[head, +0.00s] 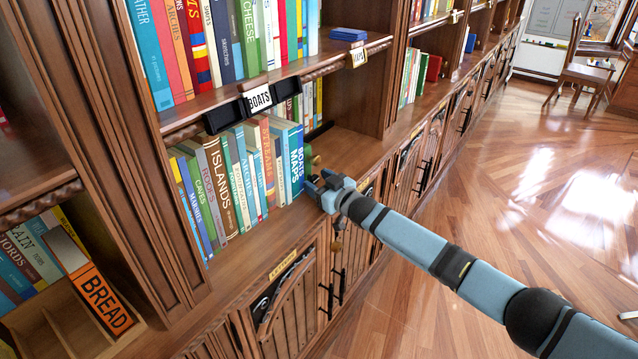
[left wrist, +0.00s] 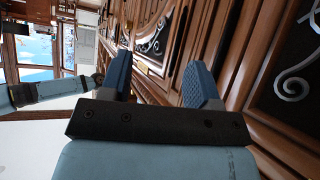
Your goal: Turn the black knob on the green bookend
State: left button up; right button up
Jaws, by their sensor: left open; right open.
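A small part of the green bookend (head: 308,157) shows at the right end of the lower book row, beside the "Boats Maps" book (head: 297,160). My right gripper (head: 318,184) is at the shelf's front edge, just in front of the bookend, and covers much of it. The black knob cannot be made out apart from the dark gripper parts, and contact cannot be told. The right gripper is open. My left gripper (left wrist: 157,78) shows in the left wrist view, open, with nothing between its fingers, near carved cabinet doors.
The lower book row (head: 225,185) fills the shelf left of the bookend. Cabinet doors (head: 290,300) lie below. Open wood floor (head: 480,215) is on the right, with a chair (head: 580,75) far back.

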jog(key=c, duration=0.9)
jog(key=shift+r+m+p, duration=0.3)
jog(key=shift+m+p, duration=0.2)
jog(key=shift+p, duration=0.2)
jog(key=shift+m+p, duration=0.3)
jog(key=shift+m, duration=0.2)
jog(key=shift+f+m+g, duration=0.15)
jog(key=shift+m+g, duration=0.15)
jog(key=shift+m, duration=0.5)
pick_arm(q)
jog(key=shift+s+d+r, duration=0.1)
jog(key=shift+s+r, duration=0.05)
jog(key=shift+r, duration=0.2)
pick_arm(e)
jog(key=shift+f, duration=0.1)
pick_arm(q)
jog(key=shift+r, duration=0.1)
pick_arm(e)
jog(key=shift+h, duration=0.3)
jog(key=o, duration=0.9)
